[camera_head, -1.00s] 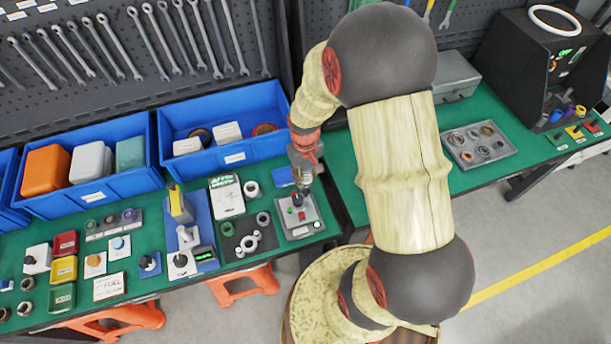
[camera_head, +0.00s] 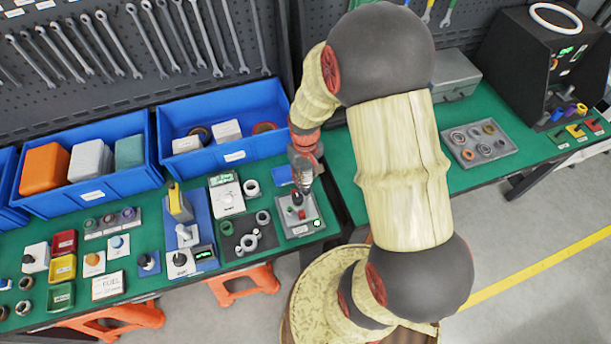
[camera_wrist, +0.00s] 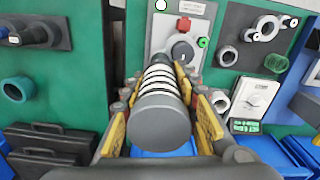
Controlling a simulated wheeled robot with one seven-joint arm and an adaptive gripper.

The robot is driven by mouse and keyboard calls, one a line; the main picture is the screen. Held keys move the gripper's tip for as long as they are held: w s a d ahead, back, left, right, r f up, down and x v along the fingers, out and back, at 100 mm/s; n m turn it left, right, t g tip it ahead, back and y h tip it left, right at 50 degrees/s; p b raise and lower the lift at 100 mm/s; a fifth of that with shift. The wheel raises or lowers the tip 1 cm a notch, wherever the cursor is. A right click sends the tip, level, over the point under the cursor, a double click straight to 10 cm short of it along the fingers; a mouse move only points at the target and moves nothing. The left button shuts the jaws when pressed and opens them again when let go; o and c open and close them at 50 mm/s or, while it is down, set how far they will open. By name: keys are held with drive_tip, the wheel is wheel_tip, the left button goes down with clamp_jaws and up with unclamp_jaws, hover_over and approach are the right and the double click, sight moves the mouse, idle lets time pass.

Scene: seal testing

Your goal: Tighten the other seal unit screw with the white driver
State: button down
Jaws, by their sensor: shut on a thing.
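The seal unit (camera_head: 288,231) is a grey plate at the right end of the left green bench. It also shows in the wrist view (camera_wrist: 157,38), with a black round knob, a red part and a green-ringed spot. My gripper (camera_head: 303,172) is above this plate, pointing down. In the wrist view my gripper (camera_wrist: 158,88) has yellow-padded fingers shut around a driver (camera_wrist: 160,120), a dark grey cylinder with white bands. The driver points at the plate near the knob. Its tip is hidden behind its handle, so contact with a screw cannot be told.
A dark mat (camera_head: 262,240) with several rings lies left of the plate, beside a white dial box (camera_head: 226,194). Blue bins (camera_head: 235,157) stand behind. A gap separates this bench from the right one, which holds a grey ring tray (camera_head: 495,160).

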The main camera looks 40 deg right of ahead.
drive_tip(key=shift+f+b, duration=0.4)
drive_tip(key=shift+f, duration=0.35)
idle(1.9)
drive_tip(key=shift+r+p, duration=1.85)
drive_tip(key=shift+r, duration=0.7)
drive_tip(key=shift+w+f, duration=0.1)
